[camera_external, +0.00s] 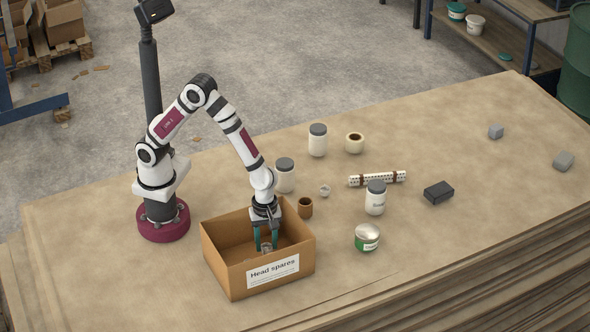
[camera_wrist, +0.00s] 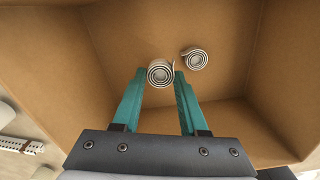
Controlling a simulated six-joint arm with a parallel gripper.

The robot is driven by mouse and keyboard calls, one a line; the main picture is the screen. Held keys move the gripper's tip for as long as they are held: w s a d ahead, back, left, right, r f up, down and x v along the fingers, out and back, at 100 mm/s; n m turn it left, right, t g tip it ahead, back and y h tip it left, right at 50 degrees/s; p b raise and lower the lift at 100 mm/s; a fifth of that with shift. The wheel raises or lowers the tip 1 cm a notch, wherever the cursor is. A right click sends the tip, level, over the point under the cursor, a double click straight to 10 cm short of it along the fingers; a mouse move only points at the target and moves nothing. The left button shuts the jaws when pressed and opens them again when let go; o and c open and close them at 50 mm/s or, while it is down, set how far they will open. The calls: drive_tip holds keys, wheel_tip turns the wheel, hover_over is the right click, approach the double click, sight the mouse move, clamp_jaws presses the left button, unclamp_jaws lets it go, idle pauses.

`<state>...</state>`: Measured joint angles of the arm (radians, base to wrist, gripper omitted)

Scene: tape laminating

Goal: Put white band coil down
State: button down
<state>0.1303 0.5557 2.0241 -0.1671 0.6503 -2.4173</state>
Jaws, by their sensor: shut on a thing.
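My gripper (camera_external: 266,246) reaches down into the open cardboard box labelled "Head spares" (camera_external: 233,276). In the wrist view its teal fingers (camera_wrist: 160,80) are shut on a white band coil (camera_wrist: 159,72), a rolled spiral strip held at the fingertips. A second white coil (camera_wrist: 194,59) sits just right of it, inside the box (camera_wrist: 215,25). Whether the held coil touches the box floor I cannot tell. Another small white coil (camera_external: 325,191) lies on the table beyond the box.
A brown cup (camera_external: 305,208) stands close to the box's back right side. Lidded jars (camera_external: 285,176), a green-labelled tin (camera_external: 367,237), a perforated white strip (camera_external: 377,179) and a black block (camera_external: 438,192) are spread across the table. The front right of the table is clear.

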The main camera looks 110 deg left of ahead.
sight(267, 246)
wheel_tip(267, 246, down, 4)
drive_tip(key=shift+f, duration=0.15)
drive_tip(key=c, duration=0.7)
unclamp_jaws()
drive_tip(key=shift+f, duration=0.1)
